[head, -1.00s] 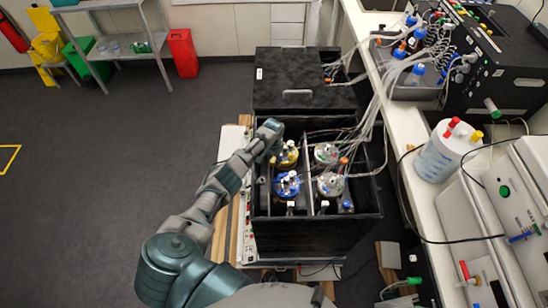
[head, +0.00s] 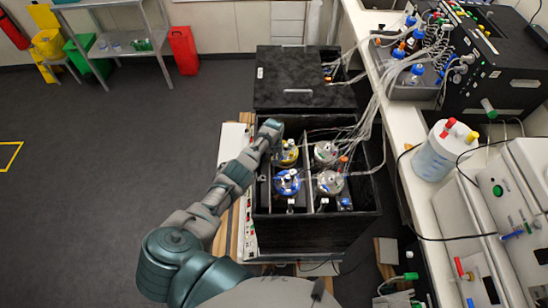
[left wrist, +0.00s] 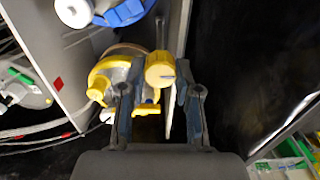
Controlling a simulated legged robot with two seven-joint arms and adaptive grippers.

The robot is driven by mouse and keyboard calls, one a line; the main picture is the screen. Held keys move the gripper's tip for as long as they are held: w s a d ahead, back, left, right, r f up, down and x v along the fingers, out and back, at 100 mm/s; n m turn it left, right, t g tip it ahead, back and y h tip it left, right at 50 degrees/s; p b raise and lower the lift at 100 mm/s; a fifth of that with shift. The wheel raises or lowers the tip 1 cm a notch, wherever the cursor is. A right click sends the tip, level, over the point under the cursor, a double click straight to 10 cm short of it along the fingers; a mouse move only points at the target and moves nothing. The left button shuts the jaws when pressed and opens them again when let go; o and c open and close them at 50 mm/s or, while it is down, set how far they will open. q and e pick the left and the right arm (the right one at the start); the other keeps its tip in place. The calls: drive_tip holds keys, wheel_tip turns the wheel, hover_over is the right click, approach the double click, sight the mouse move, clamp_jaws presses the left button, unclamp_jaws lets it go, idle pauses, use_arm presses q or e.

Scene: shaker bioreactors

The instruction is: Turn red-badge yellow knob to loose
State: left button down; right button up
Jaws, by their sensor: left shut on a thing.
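In the left wrist view, a yellow knob (left wrist: 160,70) sits between the fingers of my left gripper (left wrist: 153,95), which is shut on it. Behind it is a vessel lid with a yellow ring (left wrist: 103,77). A small red badge (left wrist: 58,84) is on the grey divider beside that vessel. In the head view, my left gripper (head: 271,131) is at the back left of the black shaker box (head: 310,235), beside the yellow-ringed vessel (head: 287,155). The gripper hides the knob there. My right gripper is not in view.
A blue-ringed vessel (head: 287,183) stands in front of the yellow one. Two grey-lidded vessels (head: 327,152) stand to the right, past a divider, with tubes running up from them. The open black cover (head: 300,75) is behind. A white bench (head: 400,130) lies to the right.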

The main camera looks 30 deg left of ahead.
use_arm(q)
drive_tip(key=shift+s+d+f, duration=0.1)
drive_tip(key=shift+s+f, duration=0.25)
drive_tip(key=c, duration=0.8)
unclamp_jaws()
drive_tip(key=shift+w+r, duration=0.35)
drive_tip(key=shift+r, duration=0.4)
wheel_tip(320, 180, up, 11)
drive_tip(key=shift+f, duration=0.15)
drive_tip(key=shift+f, duration=0.1)
